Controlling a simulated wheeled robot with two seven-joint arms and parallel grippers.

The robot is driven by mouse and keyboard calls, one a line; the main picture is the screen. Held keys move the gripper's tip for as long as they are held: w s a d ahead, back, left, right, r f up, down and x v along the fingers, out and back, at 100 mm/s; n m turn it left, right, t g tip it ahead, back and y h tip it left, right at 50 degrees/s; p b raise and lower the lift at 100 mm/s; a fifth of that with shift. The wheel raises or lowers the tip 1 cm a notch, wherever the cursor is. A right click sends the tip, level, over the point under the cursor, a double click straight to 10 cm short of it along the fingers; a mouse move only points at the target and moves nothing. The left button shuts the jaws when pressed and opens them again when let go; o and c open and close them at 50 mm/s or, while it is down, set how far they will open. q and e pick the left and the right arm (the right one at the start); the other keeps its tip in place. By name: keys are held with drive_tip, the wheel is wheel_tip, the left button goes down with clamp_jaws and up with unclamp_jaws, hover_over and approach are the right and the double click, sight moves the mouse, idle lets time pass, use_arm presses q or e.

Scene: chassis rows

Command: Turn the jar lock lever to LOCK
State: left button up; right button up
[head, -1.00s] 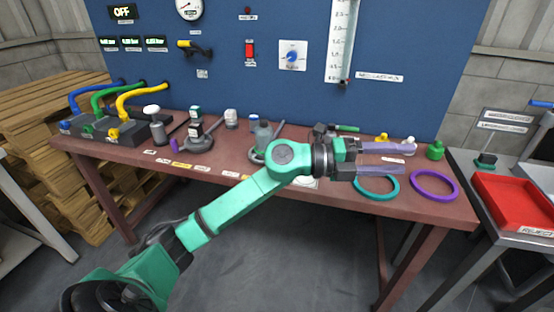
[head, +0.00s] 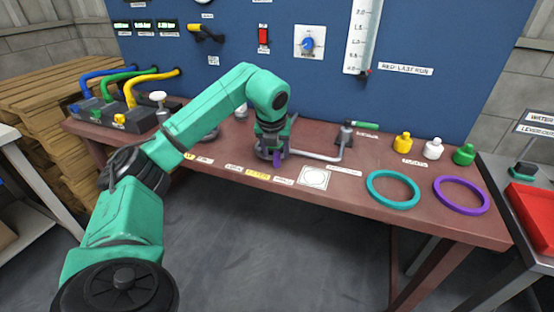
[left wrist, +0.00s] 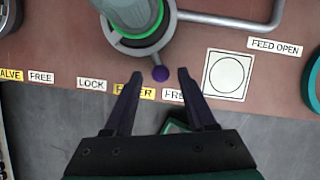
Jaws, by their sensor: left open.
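The jar holder (left wrist: 172,22), a grey round base with a green ring (left wrist: 153,38), shows at the top of the left wrist view. Its short lock lever ends in a purple knob (left wrist: 160,74) and points toward the front edge. The knob lies nearer the FREE label (left wrist: 175,94) than the LOCK label (left wrist: 92,84), which is to the left. My left gripper (head: 272,156) is open and points down at the holder. In the left wrist view its fingers stand either side of the knob, apart from it. In the head view the gripper hides most of the holder. My right gripper is not in view.
A grey pipe (head: 318,157) runs right from the holder to a green-handled valve (head: 362,125). A white square pad (head: 314,178), a teal ring (head: 392,189) and a purple ring (head: 461,195) lie to the right. Yellow, white and green weights stand behind the rings.

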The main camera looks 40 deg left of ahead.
sight(276, 153)
use_arm(q)
drive_tip(key=x, duration=0.3)
drive_tip(key=shift+w+f, duration=0.1)
drive_tip(key=shift+f, duration=0.05)
clamp_jaws()
idle(1.2)
